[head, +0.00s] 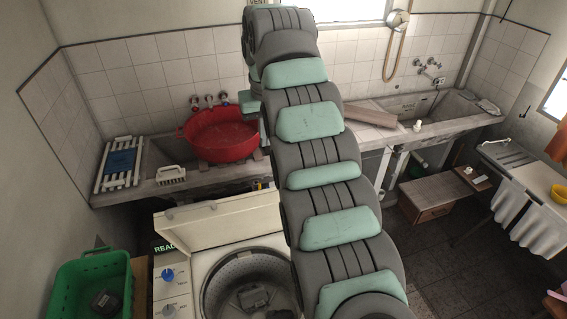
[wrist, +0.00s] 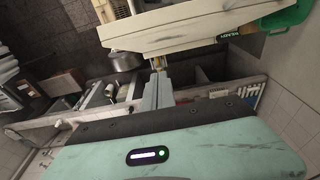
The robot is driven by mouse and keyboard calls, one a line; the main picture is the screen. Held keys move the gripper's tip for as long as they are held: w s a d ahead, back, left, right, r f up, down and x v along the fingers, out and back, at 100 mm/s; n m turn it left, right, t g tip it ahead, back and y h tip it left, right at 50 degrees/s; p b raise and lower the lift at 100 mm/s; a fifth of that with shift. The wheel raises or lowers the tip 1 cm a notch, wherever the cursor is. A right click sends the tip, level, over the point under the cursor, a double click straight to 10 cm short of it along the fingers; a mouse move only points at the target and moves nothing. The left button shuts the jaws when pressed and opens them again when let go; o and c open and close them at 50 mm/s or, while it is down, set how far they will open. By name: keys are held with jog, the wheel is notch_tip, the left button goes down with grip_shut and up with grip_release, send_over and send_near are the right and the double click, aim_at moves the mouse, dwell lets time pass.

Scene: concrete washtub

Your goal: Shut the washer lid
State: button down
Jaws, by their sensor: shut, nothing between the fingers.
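The washer (head: 185,285) stands at the bottom of the head view, with its round metal drum (head: 225,275) uncovered. Its cream lid (head: 215,222) is open and stands up, leaning back at the rear edge of the washer. In the wrist view the lid (wrist: 190,32) is a broad pale panel at the top. My gripper (wrist: 158,66) is shut and empty, just below the lid's edge in the wrist view; I cannot tell whether it touches. In the head view my arm hides the fingers and the right end of the lid.
A red basin (head: 218,140) rests on the concrete washtub (head: 165,192) behind the washer. A green basket (head: 70,283) stands left of the washer. Grey lumps lie in the drum. A wooden box (head: 425,198) stands on the floor at right, with some open floor in front.

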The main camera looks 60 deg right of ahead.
jog(key=shift+s+a+f+p, duration=0.2)
jog(key=shift+s+f, duration=0.15)
jog(key=shift+f, duration=1.5)
jog(key=shift+s+a+f+p, duration=0.25)
jog(key=shift+s+f, duration=0.1)
jog(key=shift+f, duration=1.5)
jog(key=shift+s+a+f+p, duration=0.2)
jog(key=shift+s+f, duration=0.15)
jog(key=shift+f, duration=1.5)
jog(key=shift+a+f, duration=0.1)
jog(key=shift+a, duration=0.05)
